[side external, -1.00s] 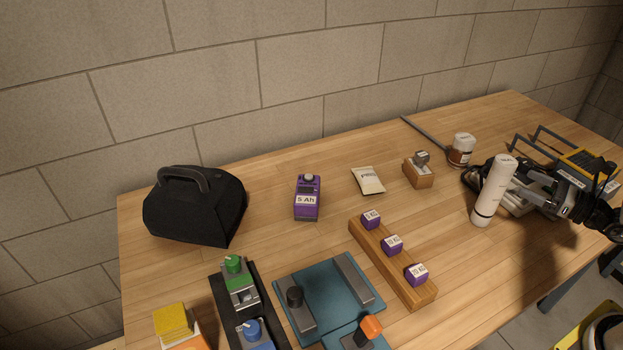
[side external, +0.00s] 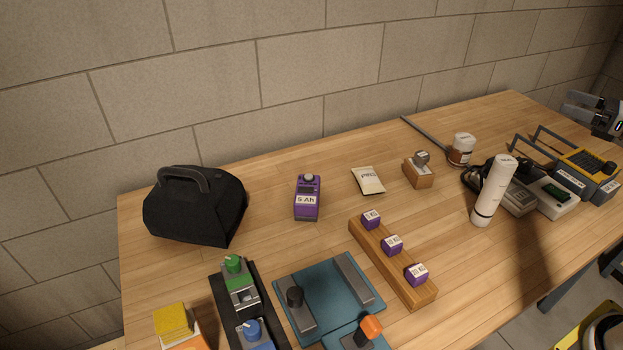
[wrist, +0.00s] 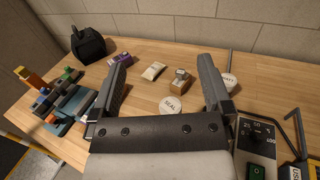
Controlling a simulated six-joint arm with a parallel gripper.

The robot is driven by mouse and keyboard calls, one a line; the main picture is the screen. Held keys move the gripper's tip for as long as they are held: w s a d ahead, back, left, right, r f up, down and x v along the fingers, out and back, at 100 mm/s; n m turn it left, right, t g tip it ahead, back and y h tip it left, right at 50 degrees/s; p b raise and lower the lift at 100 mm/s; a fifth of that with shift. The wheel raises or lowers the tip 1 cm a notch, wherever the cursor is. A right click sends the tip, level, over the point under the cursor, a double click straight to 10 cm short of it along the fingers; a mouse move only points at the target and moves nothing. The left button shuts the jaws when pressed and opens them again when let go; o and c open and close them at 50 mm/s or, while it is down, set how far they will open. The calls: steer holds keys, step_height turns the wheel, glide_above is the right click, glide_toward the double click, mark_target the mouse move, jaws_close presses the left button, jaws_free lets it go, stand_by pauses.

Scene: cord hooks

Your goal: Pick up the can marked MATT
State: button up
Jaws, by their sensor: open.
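The can marked MATT (wrist: 229,81) shows its white lid in the wrist view, partly hidden behind the right finger. In the side view it appears to be the short can with a white lid and brown band (side external: 461,150), upright towards the back right; its lettering is unreadable there. A taller white can (side external: 492,190) stands nearer the front; its top reads SEAL in the wrist view (wrist: 171,105). My gripper (wrist: 164,62) is open and empty. In the side view my gripper (side external: 573,105) is at the right edge, apart from both cans.
A wooden block with a stamp (side external: 419,172) stands left of the short can, and a dark rod (side external: 425,137) lies behind it. Meters (side external: 555,195) and a yellow-grey device (side external: 588,168) crowd the right. A packet (side external: 368,181) and a purple pedal (side external: 307,197) lie further left.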

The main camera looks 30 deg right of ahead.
steer(key=w+d+f+n+g+h, duration=0.1)
steer(key=w+d+n+g+h, duration=0.2)
steer(key=w+n+h, duration=0.5)
steer(key=w+d+f+n+g+h, duration=0.25)
steer(key=w+n, duration=0.35)
steer(key=w, duration=0.4)
steer(key=w+a+r+n+g+h, duration=0.2)
steer(key=w+r+n+g+h, duration=0.2)
steer(key=w+r+n+h, duration=0.25)
steer(key=h, duration=0.1)
glide_toward(466, 139)
steer(key=x, duration=0.3)
steer(key=shift+s+f+t, duration=0.1)
steer(key=shift+s+t, duration=0.05)
steer(key=shift+t, duration=0.2)
steer(key=shift+d, duration=0.1)
steer(key=shift+x, duration=1.3)
